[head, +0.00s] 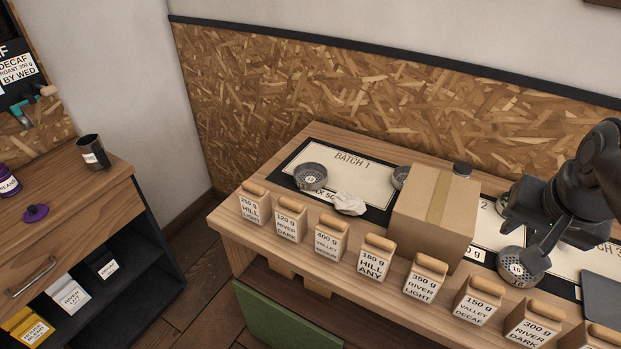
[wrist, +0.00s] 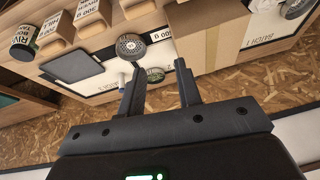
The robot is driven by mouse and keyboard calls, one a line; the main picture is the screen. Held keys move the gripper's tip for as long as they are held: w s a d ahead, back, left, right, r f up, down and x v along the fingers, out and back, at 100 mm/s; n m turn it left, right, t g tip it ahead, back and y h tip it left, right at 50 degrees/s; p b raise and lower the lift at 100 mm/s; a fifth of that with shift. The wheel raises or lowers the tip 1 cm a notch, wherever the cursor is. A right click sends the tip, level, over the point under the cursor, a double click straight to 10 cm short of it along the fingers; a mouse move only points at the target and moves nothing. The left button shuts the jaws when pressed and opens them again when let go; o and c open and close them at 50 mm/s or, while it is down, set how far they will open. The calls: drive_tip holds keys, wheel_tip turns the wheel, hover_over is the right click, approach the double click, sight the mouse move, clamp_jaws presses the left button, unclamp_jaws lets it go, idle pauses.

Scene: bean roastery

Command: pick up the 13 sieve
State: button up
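Several round grey metal sieves are on the bench. One sieve (head: 311,178) stands on the BATCH 1 mat at the left. Another sieve (head: 400,177) is partly hidden behind the cardboard box. A third sieve (head: 514,265), whose label seems to read 16, lies right of the box, close by my gripper (head: 537,246); the wrist view shows a sieve (wrist: 130,46) just beyond the left fingertip. Something grey (head: 504,201) shows partly behind my gripper. I cannot make out a 13 on any label. My gripper (wrist: 158,66) is open, with nothing visible between its fingers.
The tall cardboard box (head: 432,217) stands mid-bench and blocks the view behind it. A row of labelled bean boxes (head: 375,262) lines the front edge. A crumpled white cloth (head: 349,204) lies by the left sieve.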

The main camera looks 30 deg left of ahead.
drive_tip(key=w+a+g, duration=0.2)
drive_tip(key=w+a, duration=1.6)
drive_tip(key=a, duration=0.1)
drive_tip(key=m+g, duration=0.2)
drive_tip(key=g, duration=0.1)
approach(310, 177)
drive_tip(key=shift+y, duration=0.3)
drive_tip(key=d, duration=0.2)
drive_tip(key=s+d, duration=0.1)
drive_tip(key=d, duration=0.1)
drive_tip(key=s+d+f, duration=0.1)
drive_tip(key=d, duration=0.1)
drive_tip(key=shift+s, duration=0.2)
drive_tip(key=shift+w+a+f, duration=0.15)
drive_tip(key=shift+w+f, duration=0.05)
drive_tip(key=shift+f, duration=1.1)
drive_tip(key=shift+w+a+f, duration=0.15)
drive_tip(key=shift+f, duration=1.15)
clamp_jaws()
